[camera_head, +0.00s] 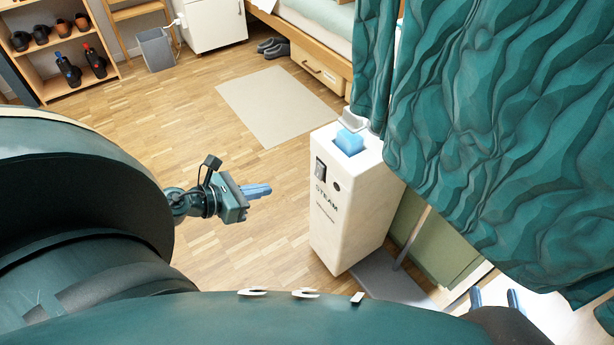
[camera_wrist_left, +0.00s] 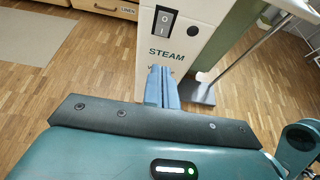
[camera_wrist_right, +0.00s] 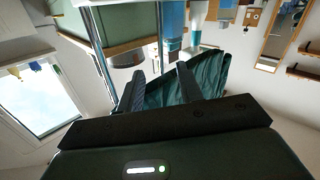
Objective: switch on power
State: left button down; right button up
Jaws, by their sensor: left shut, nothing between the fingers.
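A white upright box marked STEAM (camera_head: 345,215) stands on the floor beside the green curtain. A dark rocker switch (camera_head: 320,168) marked I and O is on its front, near the top; it also shows in the left wrist view (camera_wrist_left: 165,22). I cannot tell which side is pressed. A small dark round knob (camera_head: 337,187) is beside it. My left gripper (camera_head: 266,190) is shut and empty, left of the box and apart from it; its fingers also show in the left wrist view (camera_wrist_left: 162,72), below the switch. My right gripper (camera_head: 494,298) is open and empty at the lower right.
The green curtain (camera_head: 480,110) hangs close to the box on the right. A blue block-like part (camera_head: 349,142) is on the box's top. A grey base plate (camera_head: 385,280) with a pole lies to the right. A beige rug (camera_head: 275,105) and clear wooden floor are to the left.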

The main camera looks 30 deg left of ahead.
aim_at(318, 176)
pick_arm(q)
jog(key=x, duration=0.4)
jog(key=b+x, duration=0.1)
jog(key=x, duration=0.4)
jog(key=r+b+x, duration=0.1)
jog(key=x, duration=0.3)
jog(key=shift+w+d+f, duration=0.1)
jog(key=shift+w, duration=0.4)
pick_arm(e)
jog(key=shift+s+a+r+n+t+y, duration=0.15)
jog(key=shift+a+n+t+y, duration=0.35)
jog(key=shift+y, duration=0.3)
